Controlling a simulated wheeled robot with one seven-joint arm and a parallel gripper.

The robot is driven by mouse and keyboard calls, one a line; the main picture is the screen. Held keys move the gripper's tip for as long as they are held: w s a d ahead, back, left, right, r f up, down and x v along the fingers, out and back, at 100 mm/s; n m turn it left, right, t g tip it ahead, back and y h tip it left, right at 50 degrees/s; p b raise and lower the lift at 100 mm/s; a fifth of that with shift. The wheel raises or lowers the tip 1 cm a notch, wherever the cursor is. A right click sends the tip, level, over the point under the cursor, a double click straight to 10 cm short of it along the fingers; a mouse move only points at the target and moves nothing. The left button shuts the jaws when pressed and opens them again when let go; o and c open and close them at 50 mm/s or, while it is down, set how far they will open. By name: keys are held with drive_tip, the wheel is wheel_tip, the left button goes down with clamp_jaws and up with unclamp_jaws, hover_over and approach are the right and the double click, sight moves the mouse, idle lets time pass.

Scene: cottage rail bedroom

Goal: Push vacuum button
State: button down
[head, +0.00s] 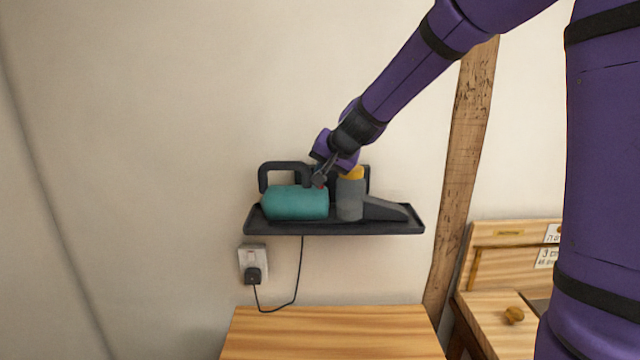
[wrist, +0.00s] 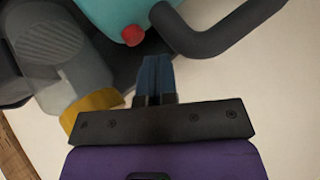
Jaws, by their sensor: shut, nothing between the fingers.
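A handheld vacuum (head: 294,203) with a teal body, dark handle and grey nozzle section lies on a black wall shelf. Its red button (wrist: 133,35) shows on the end of the teal body in the wrist view. My gripper (head: 319,181) is shut and empty, just above the vacuum between the handle and the yellow part. In the wrist view the fingertips of my gripper (wrist: 157,62) are pointed toward the teal body, below and slightly right of the red button. A small gap shows there between fingertips and button. In the head view the gripper mostly hides the button.
The black shelf (head: 330,231) holds the vacuum against a pale wall. A yellow part (head: 354,173) and the dark handle (head: 284,166) stand close to my gripper. A plug and socket (head: 253,265) with a cord are below. A wooden table (head: 330,335) is under the shelf.

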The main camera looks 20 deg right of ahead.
drive_tip(key=shift+f, duration=0.2)
idle(0.4)
drive_tip(key=shift+f, duration=0.25)
drive_tip(key=shift+s+f, duration=0.2)
drive_tip(key=shift+f, duration=0.5)
idle(0.9)
drive_tip(key=shift+d, duration=0.1)
drive_tip(key=shift+w+d+r, duration=0.1)
drive_tip(key=shift+w+r, duration=0.15)
drive_tip(key=shift+r, duration=0.45)
drive_tip(key=shift+r, duration=3.1)
drive_tip(key=shift+w+a+r, duration=0.1)
drive_tip(key=shift+a, duration=0.1)
